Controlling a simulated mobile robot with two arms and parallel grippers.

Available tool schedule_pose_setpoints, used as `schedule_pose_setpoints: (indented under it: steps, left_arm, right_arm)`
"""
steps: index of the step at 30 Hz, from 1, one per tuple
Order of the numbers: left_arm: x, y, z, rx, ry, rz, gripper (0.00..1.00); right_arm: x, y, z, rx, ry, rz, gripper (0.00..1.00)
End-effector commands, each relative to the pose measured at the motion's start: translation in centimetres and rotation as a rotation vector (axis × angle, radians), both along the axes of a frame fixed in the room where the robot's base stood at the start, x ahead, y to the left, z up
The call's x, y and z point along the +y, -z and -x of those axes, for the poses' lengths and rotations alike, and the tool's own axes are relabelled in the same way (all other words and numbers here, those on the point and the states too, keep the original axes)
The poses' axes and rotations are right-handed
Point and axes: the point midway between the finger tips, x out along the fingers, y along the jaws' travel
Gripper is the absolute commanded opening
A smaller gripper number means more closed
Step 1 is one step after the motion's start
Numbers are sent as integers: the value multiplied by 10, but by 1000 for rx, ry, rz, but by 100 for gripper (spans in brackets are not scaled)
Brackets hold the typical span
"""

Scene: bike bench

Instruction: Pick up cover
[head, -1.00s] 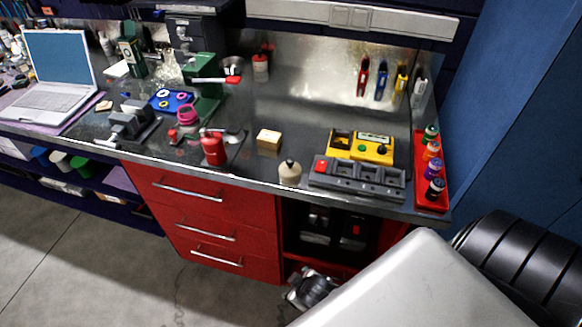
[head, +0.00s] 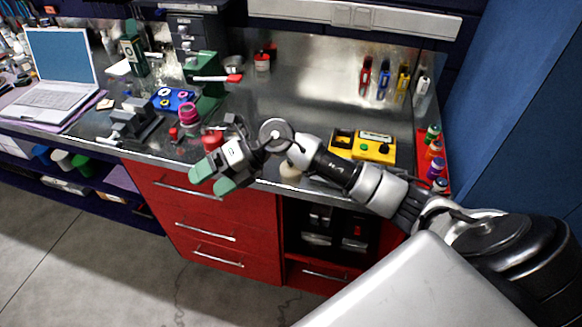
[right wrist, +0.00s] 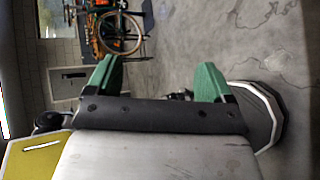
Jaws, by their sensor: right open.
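I cannot tell for sure which thing is the cover. On the bench lie a yellow box with knobs (head: 376,148), a blue tray with small round parts (head: 172,100) and a magenta round piece (head: 188,113). My right gripper (head: 207,182) hangs in front of the bench edge, before the red drawers, its green fingers apart and empty. In the right wrist view the open fingers (right wrist: 157,70) show only floor and a bike beyond. My right arm hides most of the grey slotted tray and part of the red can (head: 212,140). My left gripper is not in view.
A laptop (head: 50,85) stands at the left. A dark vise (head: 135,122) and green tool stand (head: 208,95) are mid-left. A red rack (head: 447,190) with several bottles is at the right end.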

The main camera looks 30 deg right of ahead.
Motion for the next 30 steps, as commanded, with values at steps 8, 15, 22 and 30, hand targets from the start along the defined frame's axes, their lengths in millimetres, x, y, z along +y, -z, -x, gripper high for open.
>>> schedule_pose_setpoints:
  steps: [8,15,22,30]
  left_arm:
    - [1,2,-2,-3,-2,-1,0]
    - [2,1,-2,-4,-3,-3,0]
    - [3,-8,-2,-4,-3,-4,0]
    - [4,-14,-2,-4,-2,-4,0]
  right_arm:
    - [-134,-1,-14,115,-67,817,83]
    - [-195,-21,-11,229,7,1101,83]
    - [-200,11,-10,244,10,1120,83]
    - [-200,35,-11,240,11,1118,83]
